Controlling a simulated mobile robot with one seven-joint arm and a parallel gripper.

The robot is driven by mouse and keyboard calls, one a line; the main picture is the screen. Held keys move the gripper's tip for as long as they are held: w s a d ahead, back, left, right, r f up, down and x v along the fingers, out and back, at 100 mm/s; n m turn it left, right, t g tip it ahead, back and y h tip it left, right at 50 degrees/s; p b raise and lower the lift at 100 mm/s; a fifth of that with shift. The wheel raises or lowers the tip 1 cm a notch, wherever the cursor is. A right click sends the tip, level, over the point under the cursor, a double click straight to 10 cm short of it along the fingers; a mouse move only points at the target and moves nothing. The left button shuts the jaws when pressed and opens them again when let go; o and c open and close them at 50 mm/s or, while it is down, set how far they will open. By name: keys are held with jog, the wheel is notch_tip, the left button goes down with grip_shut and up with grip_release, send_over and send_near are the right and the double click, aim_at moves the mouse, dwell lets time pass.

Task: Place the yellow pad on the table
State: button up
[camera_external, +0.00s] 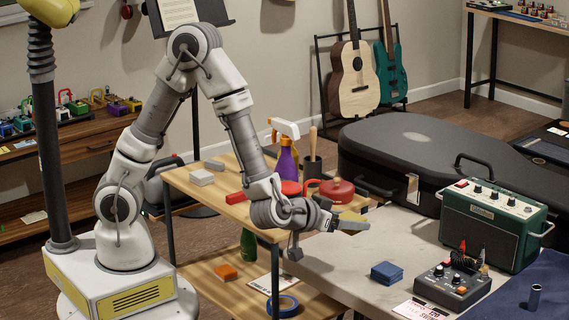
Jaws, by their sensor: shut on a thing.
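My gripper (333,222) is shut on the yellow pad (354,217), which sticks out to the right of the fingers. The pad looks yellow on top with a greyish face at its near side. My gripper holds it above the far left part of the pale-topped table (335,268). The fingers are small in this view and partly hide the pad's left end. I see a gap of unclear height between the pad and the tabletop.
A wooden shelf unit (215,195) with a purple spray bottle (286,160) stands left. Pale tabletop left of the blue block is clear.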

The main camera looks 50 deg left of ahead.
jog(key=shift+w+a+f, duration=0.1)
jog(key=shift+w+f, duration=0.05)
jog(key=shift+f, duration=0.25)
jog(key=b, duration=0.4)
send_over(352, 252)
notch_tip(352, 252, down, 7)
jog(key=shift+r, duration=0.1)
jog(key=shift+f+b, duration=0.75)
jog(key=shift+f, duration=1.2)
jog(key=shift+f, duration=0.1)
jog(key=shift+f+b, duration=0.2)
jog(key=shift+b, duration=0.1)
jog(key=o, duration=1.2)
jog(key=shift+r, duration=0.1)
jog(key=shift+o, duration=0.2)
